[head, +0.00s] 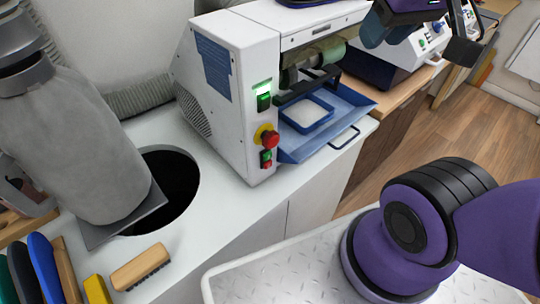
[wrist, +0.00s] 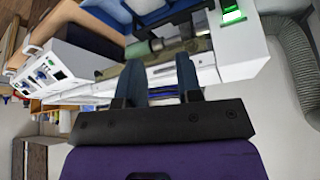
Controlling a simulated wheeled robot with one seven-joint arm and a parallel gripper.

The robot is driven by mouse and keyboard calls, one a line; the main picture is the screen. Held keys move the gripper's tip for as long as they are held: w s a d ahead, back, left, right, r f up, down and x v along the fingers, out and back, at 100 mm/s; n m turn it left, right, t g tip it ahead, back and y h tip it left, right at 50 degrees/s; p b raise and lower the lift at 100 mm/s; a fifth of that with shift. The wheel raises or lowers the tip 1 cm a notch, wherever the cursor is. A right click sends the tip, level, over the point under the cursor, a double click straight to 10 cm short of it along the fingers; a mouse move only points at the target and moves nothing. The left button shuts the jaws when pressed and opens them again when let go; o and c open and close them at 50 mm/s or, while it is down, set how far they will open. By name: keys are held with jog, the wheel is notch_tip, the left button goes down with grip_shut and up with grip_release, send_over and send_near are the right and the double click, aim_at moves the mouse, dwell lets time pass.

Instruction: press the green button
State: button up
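The white forming machine (head: 232,90) stands on the counter in the head view. Its front panel has a lit green switch (head: 264,101), a red knob on a yellow base (head: 268,138), and below that a small green button (head: 266,156) above a small red one (head: 267,165). The lit green switch also shows at the top right of the wrist view (wrist: 231,15). My gripper (wrist: 161,78) is open and empty, its two dark fingers apart, pointing toward the machine. It touches no button. In the head view it is partly cut off at the top right.
A blue tray (head: 345,117) with a handle sticks out of the machine's front. A large grey duct (head: 75,145) stands over a round hole (head: 172,185) at left. A brush (head: 140,267) lies on the counter. Another white machine (head: 385,70) is behind.

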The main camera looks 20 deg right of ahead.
grip_shut()
dwell(1.8)
